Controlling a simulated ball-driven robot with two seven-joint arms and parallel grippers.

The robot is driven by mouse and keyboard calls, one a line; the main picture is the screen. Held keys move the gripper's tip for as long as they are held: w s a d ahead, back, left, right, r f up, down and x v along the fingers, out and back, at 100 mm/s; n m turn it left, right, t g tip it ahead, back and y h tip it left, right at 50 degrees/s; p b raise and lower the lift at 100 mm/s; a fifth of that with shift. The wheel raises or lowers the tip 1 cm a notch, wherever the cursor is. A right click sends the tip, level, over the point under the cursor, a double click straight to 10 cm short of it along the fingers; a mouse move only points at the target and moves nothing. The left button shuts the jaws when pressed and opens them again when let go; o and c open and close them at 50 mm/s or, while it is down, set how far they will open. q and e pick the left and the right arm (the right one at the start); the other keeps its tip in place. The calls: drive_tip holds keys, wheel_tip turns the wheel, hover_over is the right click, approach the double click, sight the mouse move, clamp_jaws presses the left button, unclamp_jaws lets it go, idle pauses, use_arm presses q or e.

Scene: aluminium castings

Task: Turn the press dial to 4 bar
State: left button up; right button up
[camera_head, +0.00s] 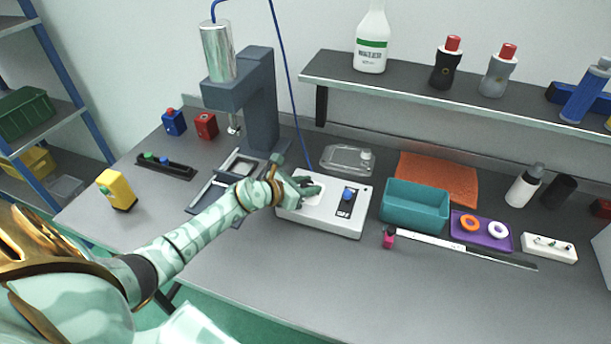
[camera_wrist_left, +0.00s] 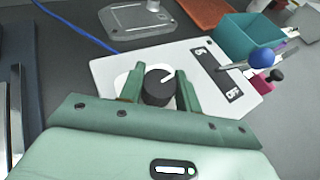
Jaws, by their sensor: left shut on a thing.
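The press dial (camera_wrist_left: 158,86) is a black round knob with a white pointer line, on a pale plate at the left of the white control box (camera_head: 318,220). In the left wrist view the pointer line slants to the upper right. No scale numbers can be read. My left gripper (camera_head: 306,188) is shut on the dial, one green finger on each side of it; in the head view the hand hides the knob. The box also carries a blue-knobbed lever (camera_wrist_left: 262,58) on a black ON/OFF plate. The grey press (camera_head: 262,105) stands behind to the left. My right gripper is not in view.
A teal bin (camera_head: 415,212) stands right of the box, with a purple tray (camera_head: 482,232) beyond it. A clear lidded piece (camera_head: 347,160) lies behind the box. A yellow block (camera_head: 117,190) is at the far left. The bench front is mostly clear.

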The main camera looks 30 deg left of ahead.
use_arm(q)
drive_tip(key=n+y+p, duration=0.2)
drive_tip(key=p, duration=0.1)
drive_tip(key=n+y+p, duration=0.1)
drive_tip(key=y+p, duration=0.1)
drive_tip(key=p, duration=0.1)
drive_tip(key=n+y+p, duration=0.2)
drive_tip(key=p, duration=0.1)
drive_tip(key=shift+d+r+n+t, duration=0.1)
drive_tip(key=shift+r+n+t, duration=0.15)
drive_tip(key=shift+n+t, duration=0.05)
drive_tip(key=shift+f+n+y+p, duration=0.15)
drive_tip(key=shift+n+y+p, duration=0.45)
drive_tip(key=shift+y, duration=0.4)
drive_tip(key=shift+f+n+g+y, duration=0.1)
drive_tip(key=shift+n+g+y, duration=0.6)
drive_tip(key=shift+n+y, duration=0.6)
drive_tip(key=o, duration=1)
drive_tip(key=p+v, duration=0.4)
drive_tip(key=v, duration=0.3)
drive_tip(key=shift+r, duration=0.25)
drive_tip(key=p+v, duration=0.1)
drive_tip(key=v, duration=0.3)
drive_tip(key=p+v, duration=0.1)
drive_tip(key=v, duration=0.4)
drive_tip(key=shift+d+f, duration=0.2)
drive_tip(key=shift+d, duration=0.05)
